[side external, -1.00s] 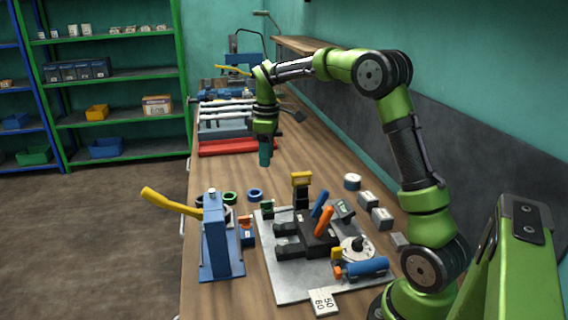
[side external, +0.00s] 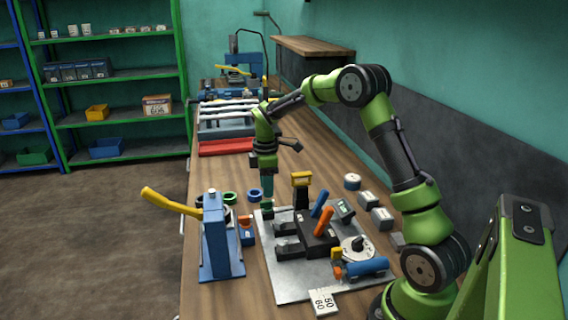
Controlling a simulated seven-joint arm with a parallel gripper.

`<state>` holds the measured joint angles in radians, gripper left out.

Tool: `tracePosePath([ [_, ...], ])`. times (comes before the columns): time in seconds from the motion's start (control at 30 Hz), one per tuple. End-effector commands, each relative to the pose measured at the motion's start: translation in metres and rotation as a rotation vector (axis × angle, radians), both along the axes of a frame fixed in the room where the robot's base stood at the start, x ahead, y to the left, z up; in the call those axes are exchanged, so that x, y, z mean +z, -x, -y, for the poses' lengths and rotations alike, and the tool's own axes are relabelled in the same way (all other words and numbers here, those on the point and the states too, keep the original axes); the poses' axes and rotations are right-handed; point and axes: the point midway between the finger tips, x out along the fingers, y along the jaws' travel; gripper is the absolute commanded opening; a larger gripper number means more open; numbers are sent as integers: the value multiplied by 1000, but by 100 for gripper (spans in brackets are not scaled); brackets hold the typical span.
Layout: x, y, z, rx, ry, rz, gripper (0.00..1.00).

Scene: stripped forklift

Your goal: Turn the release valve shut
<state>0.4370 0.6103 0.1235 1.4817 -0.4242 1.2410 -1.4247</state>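My gripper (side external: 267,194) points straight down at the far left corner of the grey plate (side external: 293,292). Its teal fingertips are at or just above a small dark green part there, which they mostly hide. I cannot tell whether they touch it or whether the fingers are open. On the plate stand a black block with a blue lever (side external: 318,204) and an orange lever (side external: 324,221), and a white round dial with a black knob (side external: 358,243). A blue cylinder (side external: 366,267) lies at the near right. No part is clearly marked as the release valve.
A blue press with a yellow handle (side external: 172,203) stands left of the plate.

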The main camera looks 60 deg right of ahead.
Motion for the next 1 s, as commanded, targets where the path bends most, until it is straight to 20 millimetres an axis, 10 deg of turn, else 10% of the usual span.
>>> tracePosePath([
  [0.3,-42,0,0,-1,0,0,38],
  [0.67,-46,0,0,-1,1,1,38],
  [1.0,-46,0,0,-1,1,1,0],
])
